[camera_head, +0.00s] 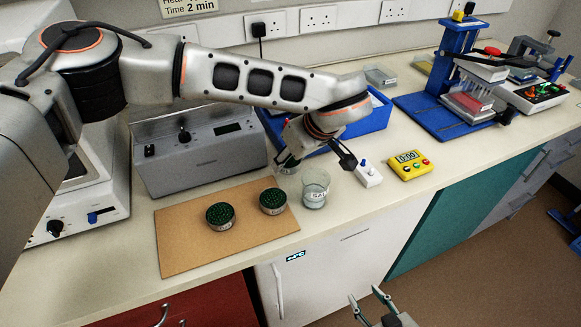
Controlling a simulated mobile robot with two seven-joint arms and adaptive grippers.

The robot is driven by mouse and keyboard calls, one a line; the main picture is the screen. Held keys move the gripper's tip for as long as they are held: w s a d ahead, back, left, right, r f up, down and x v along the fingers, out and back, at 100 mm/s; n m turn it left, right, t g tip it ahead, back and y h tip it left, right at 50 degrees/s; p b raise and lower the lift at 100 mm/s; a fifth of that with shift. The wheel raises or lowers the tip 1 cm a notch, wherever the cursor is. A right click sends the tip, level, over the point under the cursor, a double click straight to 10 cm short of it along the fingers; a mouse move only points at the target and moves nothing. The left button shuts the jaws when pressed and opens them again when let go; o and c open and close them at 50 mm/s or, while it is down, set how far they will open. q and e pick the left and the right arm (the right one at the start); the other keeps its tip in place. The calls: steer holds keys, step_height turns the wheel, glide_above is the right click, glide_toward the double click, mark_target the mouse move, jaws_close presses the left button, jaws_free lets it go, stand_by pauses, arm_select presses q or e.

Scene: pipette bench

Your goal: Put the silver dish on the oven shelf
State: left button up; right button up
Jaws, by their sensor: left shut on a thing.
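Two low round dishes with greyish sides and dark green tops sit on a brown board: one dish (220,215) on the left, another dish (272,201) to its right. I cannot tell which is the silver one. My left gripper (315,163) reaches down just behind and right of the board. It is shut on what looks like the labelled glass beaker (315,190); the contact is partly hidden by the wrist. My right gripper (366,297) is open and empty low in front of the bench. I cannot make out the oven shelf for certain.
The brown board (185,255) lies near the bench's front edge. A grey box with a display (200,160) and a white machine (100,190) stand at left. A blue tray (375,118), a small white device (368,173) and a yellow timer (409,165) are at right.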

mark_target(291, 170)
arm_select(q)
steer(key=shift+f, duration=1.75)
steer(key=shift+f, duration=0.35)
steer(key=o, duration=1)
steer(key=shift+o, duration=0.2)
steer(key=shift+r, duration=0.1)
